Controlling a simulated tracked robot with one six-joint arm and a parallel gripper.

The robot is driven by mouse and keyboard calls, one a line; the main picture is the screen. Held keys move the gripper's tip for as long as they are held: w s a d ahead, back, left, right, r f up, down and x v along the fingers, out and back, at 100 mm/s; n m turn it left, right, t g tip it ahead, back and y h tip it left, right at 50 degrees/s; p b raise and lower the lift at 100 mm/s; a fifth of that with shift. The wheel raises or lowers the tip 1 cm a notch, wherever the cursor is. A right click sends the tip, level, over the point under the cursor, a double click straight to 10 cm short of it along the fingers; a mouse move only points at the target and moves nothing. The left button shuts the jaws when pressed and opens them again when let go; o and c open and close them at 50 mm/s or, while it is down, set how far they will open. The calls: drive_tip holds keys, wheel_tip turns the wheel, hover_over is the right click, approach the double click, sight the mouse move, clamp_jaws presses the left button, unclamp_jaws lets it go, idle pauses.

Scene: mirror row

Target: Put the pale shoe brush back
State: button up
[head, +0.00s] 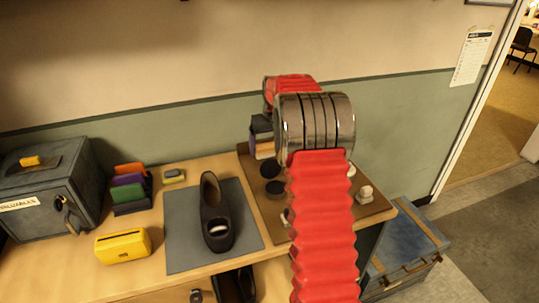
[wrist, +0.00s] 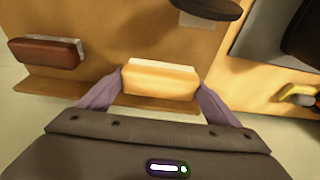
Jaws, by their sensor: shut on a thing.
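The pale shoe brush (wrist: 160,80) is a cream-tan block in the middle of the wrist view. My gripper (wrist: 160,88) is shut on it, with one purple finger at each end. The brush is over the back edge of the brown board (wrist: 120,40); I cannot tell whether it touches the board. A dark red-brown brush (wrist: 45,53) with a pale bristle side lies on the board to the left, apart from the brush I hold. In the head view my red arm covers much of the board (head: 376,208).
A dark shoe (head: 215,215) stands on the grey mat (head: 180,235). A yellow box (head: 123,246), coloured holders (head: 128,187) and a grey safe (head: 50,190) are left. A blue chest (head: 405,245) stands right.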

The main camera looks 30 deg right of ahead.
sight(269, 154)
drive_tip(key=shift+f, duration=1.85)
drive_tip(key=shift+f, duration=0.1)
drive_tip(key=o, duration=0.9)
drive_tip(key=v, duration=1.2)
